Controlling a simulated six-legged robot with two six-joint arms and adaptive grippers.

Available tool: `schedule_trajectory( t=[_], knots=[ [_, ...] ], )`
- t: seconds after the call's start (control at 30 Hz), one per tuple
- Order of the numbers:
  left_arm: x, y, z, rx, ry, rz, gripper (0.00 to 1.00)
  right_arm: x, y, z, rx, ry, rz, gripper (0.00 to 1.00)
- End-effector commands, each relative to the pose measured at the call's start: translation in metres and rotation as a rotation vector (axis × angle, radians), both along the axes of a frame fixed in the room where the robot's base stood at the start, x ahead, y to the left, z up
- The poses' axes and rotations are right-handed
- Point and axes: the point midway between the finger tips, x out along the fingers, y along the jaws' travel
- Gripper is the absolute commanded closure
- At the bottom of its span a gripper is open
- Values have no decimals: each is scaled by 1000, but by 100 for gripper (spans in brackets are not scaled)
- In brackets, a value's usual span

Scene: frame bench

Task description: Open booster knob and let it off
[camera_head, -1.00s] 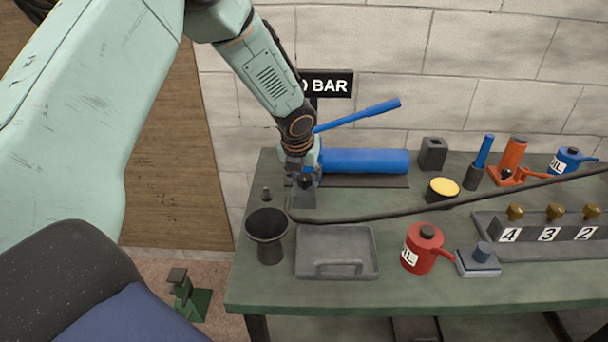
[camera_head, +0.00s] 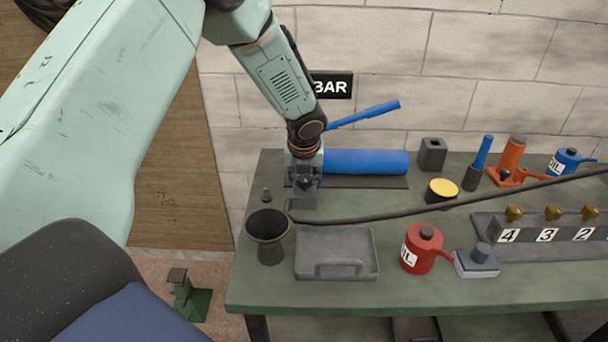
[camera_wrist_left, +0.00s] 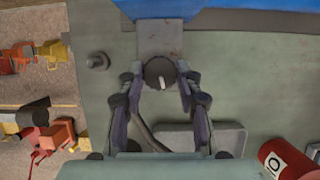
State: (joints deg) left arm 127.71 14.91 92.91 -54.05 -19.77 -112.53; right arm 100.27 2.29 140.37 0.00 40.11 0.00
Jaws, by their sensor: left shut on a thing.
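The booster is a blue cylinder (camera_head: 365,162) with a blue lever, lying at the back left of the bench. Its round dark knob (camera_wrist_left: 158,72) with a white pointer mark sits at the end of a grey block in the left wrist view. The pointer runs nearly straight up and down there, tilted slightly. My left gripper (camera_wrist_left: 160,82) has its fingers on both sides of the knob and is shut on it. In the head view my left gripper (camera_head: 304,184) hides most of the knob. My right gripper is in neither view.
A dark funnel cup (camera_head: 267,238), a grey tray (camera_head: 363,240) and a red oil can (camera_head: 424,250) stand in front. A black hose (camera_head: 450,203) crosses the bench. A numbered valve block (camera_head: 560,230) stands at right. A wall lies behind.

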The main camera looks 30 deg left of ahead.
Motion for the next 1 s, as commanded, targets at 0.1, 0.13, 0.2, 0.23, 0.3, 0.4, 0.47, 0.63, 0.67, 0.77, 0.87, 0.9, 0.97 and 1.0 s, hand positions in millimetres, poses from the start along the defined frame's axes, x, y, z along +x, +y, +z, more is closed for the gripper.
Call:
schedule_trajectory(
  t=[0.1, 0.13, 0.2, 0.23, 0.3, 0.4, 0.47, 0.63, 0.67, 0.77, 0.87, 0.9, 0.97, 1.0],
  knots=[
    [2, -1, 3, 5, -1, 104, 97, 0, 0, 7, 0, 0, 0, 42],
    [2, -1, 3, 4, -1, 133, 97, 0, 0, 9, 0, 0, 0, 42],
    [2, -2, 3, 4, -1, 200, 97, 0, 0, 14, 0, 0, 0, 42],
    [2, -2, 4, 4, -1, 229, 97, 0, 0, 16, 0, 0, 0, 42],
    [3, -2, 4, 3, -1, 296, 97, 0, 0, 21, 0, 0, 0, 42],
    [3, -2, 4, 4, -1, 393, 97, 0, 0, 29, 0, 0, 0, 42],
    [4, -2, 4, 3, -3, 451, 97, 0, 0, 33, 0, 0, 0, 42],
    [5, -3, 4, 2, -3, 612, 97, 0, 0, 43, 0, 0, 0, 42],
    [6, -3, 4, 2, -4, 640, 97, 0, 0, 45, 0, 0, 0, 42],
    [6, -3, 4, 1, -4, 731, 97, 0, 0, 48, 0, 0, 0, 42],
    [7, -3, 3, 1, -4, 814, 97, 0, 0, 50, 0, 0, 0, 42],
    [7, -3, 3, 1, -5, 845, 97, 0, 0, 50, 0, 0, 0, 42],
    [8, -3, 2, 1, -4, 889, 97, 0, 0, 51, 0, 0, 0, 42],
    [8, -3, 2, 1, -5, 917, 97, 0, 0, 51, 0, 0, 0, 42]
  ],
)
